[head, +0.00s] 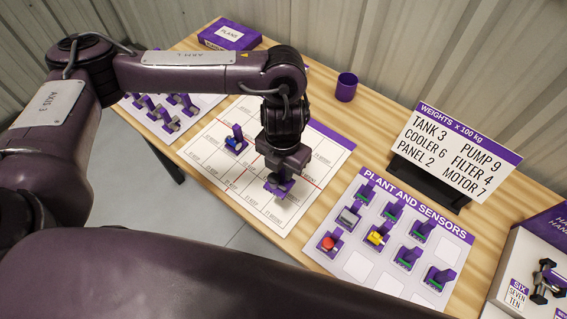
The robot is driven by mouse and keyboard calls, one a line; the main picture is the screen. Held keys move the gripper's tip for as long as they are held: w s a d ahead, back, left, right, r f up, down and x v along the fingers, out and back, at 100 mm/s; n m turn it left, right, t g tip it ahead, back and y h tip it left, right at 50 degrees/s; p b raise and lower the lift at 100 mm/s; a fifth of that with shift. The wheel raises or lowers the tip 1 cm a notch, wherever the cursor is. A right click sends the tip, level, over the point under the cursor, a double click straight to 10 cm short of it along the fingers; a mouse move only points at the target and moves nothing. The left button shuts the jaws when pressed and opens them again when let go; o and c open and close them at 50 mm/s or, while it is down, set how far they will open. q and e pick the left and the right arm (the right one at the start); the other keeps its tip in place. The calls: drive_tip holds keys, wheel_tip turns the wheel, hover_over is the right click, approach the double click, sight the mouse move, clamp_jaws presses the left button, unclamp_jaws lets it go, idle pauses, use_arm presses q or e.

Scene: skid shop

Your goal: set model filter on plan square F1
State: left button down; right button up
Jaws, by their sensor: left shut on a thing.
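My left gripper (280,177) points down over the white plan sheet (225,178), near its right-hand middle. It is shut on a small purple-based model (281,188), which I take to be the model filter; the jaws hide most of it. The model is at or just above the sheet; I cannot tell if it touches. The plan has black squares and red lines. Its square labels are too small to read, so I cannot pick out F1. My right gripper is not in view.
A blue model (235,144) stands on the plan, left of my gripper. The plant and sensors board (384,285) with several models lies to the right. The weights sign (458,150), a purple cup (346,87) and a purple box (230,34) stand behind.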

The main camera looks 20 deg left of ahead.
sight(284, 181)
use_arm(q)
drive_tip(key=shift+s+m, duration=0.1)
drive_tip(key=shift+m, duration=0.3)
drive_tip(key=shift+d+f+b, duration=0.1)
drive_tip(key=shift+f+b, duration=0.3)
drive_tip(key=shift+f, duration=0.05)
wheel_tip(284, 181, down, 5)
drive_tip(key=b, duration=0.4)
drive_tip(key=shift+r, duration=0.15)
drive_tip(key=shift+r, duration=0.1)
drive_tip(key=shift+f, duration=0.2)
drive_tip(key=shift+f+b, duration=2.45)
drive_tip(key=shift+f, duration=0.2)
